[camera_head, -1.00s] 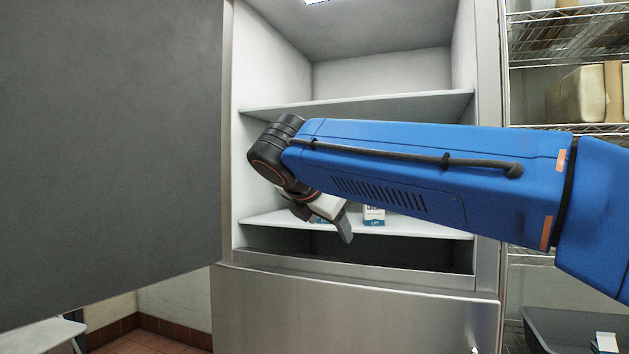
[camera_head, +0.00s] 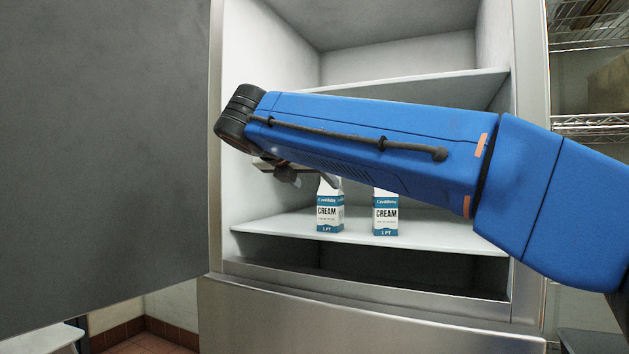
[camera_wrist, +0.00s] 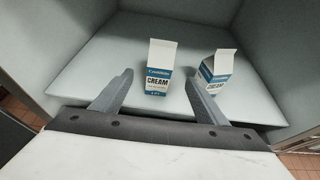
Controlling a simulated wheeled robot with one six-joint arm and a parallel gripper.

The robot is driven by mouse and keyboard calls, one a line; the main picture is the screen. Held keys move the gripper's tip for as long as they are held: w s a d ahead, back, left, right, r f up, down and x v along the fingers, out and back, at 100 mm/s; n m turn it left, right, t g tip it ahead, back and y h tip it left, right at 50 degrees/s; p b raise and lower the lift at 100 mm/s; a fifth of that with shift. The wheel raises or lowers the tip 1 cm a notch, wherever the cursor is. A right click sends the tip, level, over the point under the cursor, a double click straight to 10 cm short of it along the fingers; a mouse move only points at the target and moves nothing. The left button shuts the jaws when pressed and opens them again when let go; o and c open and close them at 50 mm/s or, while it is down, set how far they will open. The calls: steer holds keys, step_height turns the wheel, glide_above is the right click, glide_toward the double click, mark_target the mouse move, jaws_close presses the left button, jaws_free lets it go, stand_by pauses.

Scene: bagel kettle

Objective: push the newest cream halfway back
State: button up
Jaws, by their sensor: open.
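Two white and blue cream cartons stand upright on a fridge shelf (camera_head: 275,228). The left cream carton (camera_head: 330,212) and the right cream carton (camera_head: 385,213) are apart, side by side; my arm hides part of their tops in the head view. In the wrist view the left carton (camera_wrist: 159,70) appears between and beyond my fingers, and the right carton (camera_wrist: 215,72) beyond the right finger. My gripper (camera_wrist: 157,92) is open and empty. In the head view it is partly hidden by my arm. Which carton is newest I cannot tell.
The open fridge door (camera_head: 105,150) stands at the left. An upper shelf (camera_head: 420,82) runs above the cartons. The shelf left of the cartons is clear. A wire rack (camera_head: 590,125) stands outside at the right.

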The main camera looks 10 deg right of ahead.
mark_target(335, 202)
steer(key=x, duration=1.6)
steer(key=shift+w+d+f, duration=0.15)
steer(key=shift+w+f, duration=0.05)
steer(key=shift+f, duration=0.05)
